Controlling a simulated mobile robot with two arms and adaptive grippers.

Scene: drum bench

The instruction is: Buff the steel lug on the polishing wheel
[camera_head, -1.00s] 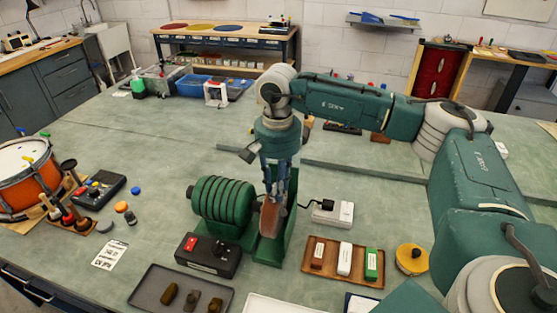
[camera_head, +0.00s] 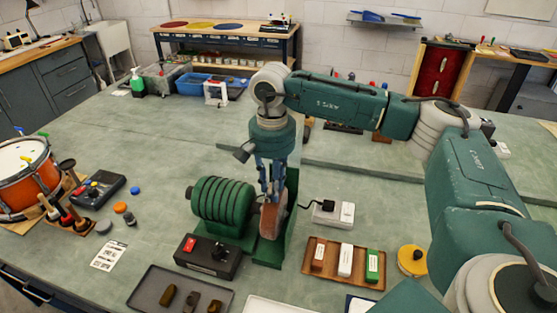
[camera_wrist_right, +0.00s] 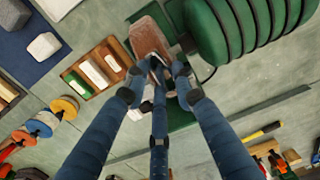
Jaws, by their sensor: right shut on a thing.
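The polishing wheel (camera_head: 272,220) is a reddish-brown disc on the right end of the green ribbed motor (camera_head: 222,200), in front of a green guard (camera_head: 289,215). My right gripper (camera_head: 270,198) points down at the top of the wheel. In the right wrist view its blue fingers (camera_wrist_right: 158,68) are shut on a small pale metal piece, the steel lug (camera_wrist_right: 156,60). The lug overlaps the wheel's edge (camera_wrist_right: 147,38) in that view; I cannot tell whether they touch. In the head view the fingers hide the lug. My left gripper is not in view.
A black control box (camera_head: 207,257) with a red switch stands in front of the motor. A wooden tray (camera_head: 343,263) with brown, white and green bars lies at the right, beside a yellow round thing (camera_head: 411,260). A dark tray (camera_head: 180,290) holds several brownish lumps.

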